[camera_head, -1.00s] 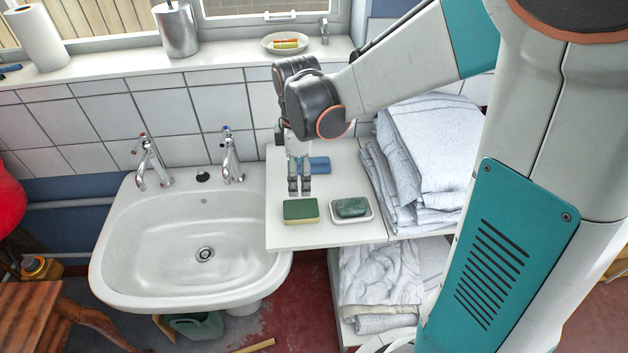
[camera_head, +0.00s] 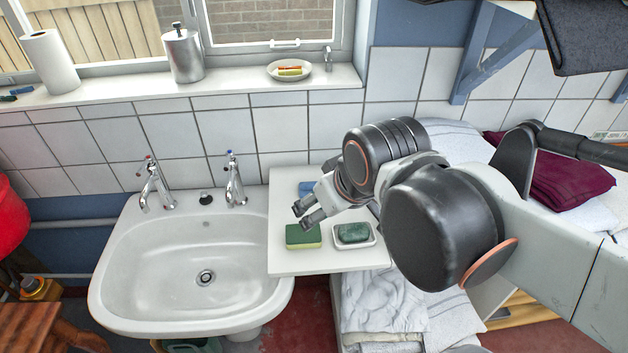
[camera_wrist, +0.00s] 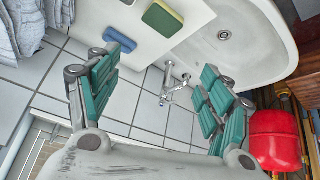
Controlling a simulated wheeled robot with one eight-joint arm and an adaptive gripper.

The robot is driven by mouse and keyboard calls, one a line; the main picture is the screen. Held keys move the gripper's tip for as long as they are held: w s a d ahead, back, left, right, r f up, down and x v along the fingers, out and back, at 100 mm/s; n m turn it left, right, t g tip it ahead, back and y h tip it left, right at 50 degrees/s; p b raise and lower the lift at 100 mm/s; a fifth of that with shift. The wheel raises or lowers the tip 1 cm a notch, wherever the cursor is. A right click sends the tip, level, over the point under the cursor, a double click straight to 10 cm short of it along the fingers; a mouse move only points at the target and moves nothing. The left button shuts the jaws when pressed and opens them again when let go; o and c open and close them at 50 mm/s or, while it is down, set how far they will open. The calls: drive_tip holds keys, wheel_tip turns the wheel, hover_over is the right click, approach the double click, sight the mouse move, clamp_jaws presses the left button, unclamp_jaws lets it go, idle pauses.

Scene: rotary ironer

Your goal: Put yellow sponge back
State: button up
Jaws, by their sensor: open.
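The yellow sponge, with a green top and yellow side (camera_head: 303,237), lies on the front left of the white shelf (camera_head: 290,264) beside the sink. It also shows in the wrist view (camera_wrist: 162,18), near the sink edge. My gripper (camera_head: 305,214) is open and empty, tilted, with its fingers just behind and above the sponge in the head view. The wrist view shows the fingers (camera_wrist: 163,62) spread wide, with nothing between them. A blue sponge (camera_head: 306,187) lies farther back on the shelf, partly hidden by my gripper; it shows in the wrist view (camera_wrist: 121,40).
A green soap in a white dish (camera_head: 354,234) sits right of the sponge. The sink (camera_head: 190,265) with two taps is left of the shelf. Folded towels (camera_head: 385,305) lie below right. A plate with coloured items (camera_head: 289,72) stands on the windowsill.

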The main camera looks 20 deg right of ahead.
drive_tip(key=shift+s+m+t, duration=0.4)
drive_tip(key=shift+s+m, duration=0.35)
drive_tip(key=shift+m, duration=0.05)
drive_tip(key=shift+f+b, duration=0.65)
drive_tip(key=shift+b, duration=0.05)
